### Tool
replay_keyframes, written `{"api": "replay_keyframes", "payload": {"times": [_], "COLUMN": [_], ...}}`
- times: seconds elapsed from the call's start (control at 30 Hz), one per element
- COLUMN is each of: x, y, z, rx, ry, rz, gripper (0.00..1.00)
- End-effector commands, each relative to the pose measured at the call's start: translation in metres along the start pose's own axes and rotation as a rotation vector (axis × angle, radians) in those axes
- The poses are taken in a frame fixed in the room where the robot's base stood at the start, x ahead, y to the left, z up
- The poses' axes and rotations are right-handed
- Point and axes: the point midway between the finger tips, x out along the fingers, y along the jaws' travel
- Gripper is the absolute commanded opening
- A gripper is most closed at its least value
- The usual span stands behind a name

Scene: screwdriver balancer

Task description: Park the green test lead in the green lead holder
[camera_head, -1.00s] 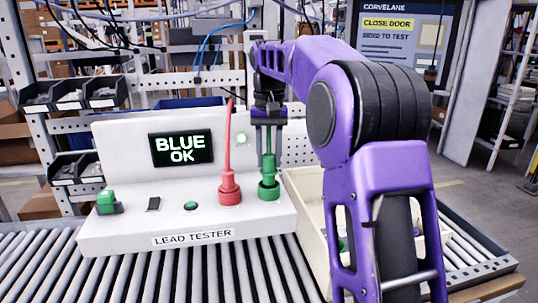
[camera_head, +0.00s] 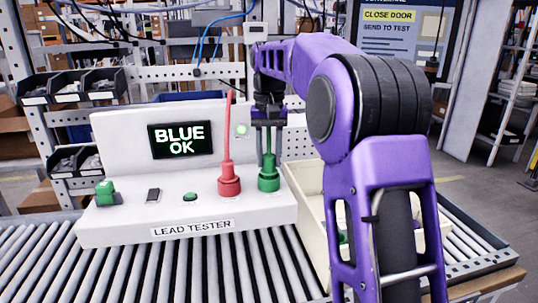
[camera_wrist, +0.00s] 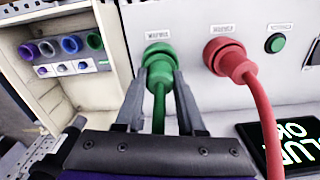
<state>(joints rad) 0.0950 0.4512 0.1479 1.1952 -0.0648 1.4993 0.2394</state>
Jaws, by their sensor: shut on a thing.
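The green test lead (camera_head: 268,160) stands upright at a green holder (camera_head: 268,182) on the right end of the lead tester's top. My gripper (camera_head: 267,162) points down and is shut on the lead. In the wrist view my gripper's fingers (camera_wrist: 159,100) flank the green lead (camera_wrist: 158,105), which runs into the green holder (camera_wrist: 157,58). I cannot tell how deep the lead sits there.
A red lead (camera_head: 227,150) stands in a red holder (camera_head: 229,186) close left of my gripper. The tester screen (camera_head: 180,140) reads "BLUE OK". A green button (camera_head: 190,197), black switch (camera_head: 153,195) and green block (camera_head: 105,193) are farther left. A cream bin (camera_head: 310,205) stands right.

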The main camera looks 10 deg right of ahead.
Motion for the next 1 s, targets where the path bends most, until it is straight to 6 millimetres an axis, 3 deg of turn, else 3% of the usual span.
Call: {"api": "replay_keyframes", "payload": {"times": [0.47, 0.5, 0.67, 1.0], "x": [0.0058, 0.0058, 0.0058, 0.0034], "y": [0.0000, 0.0000, 0.0000, 0.0000], "z": [0.0002, 0.0002, 0.0001, -0.0001], "rx": [0.000, 0.000, 0.000, 0.000], "ry": [0.000, 0.000, 0.000, 0.000], "rz": [0.000, 0.000, 0.000, 0.000], "gripper": [0.00, 0.44, 0.72, 0.73]}}
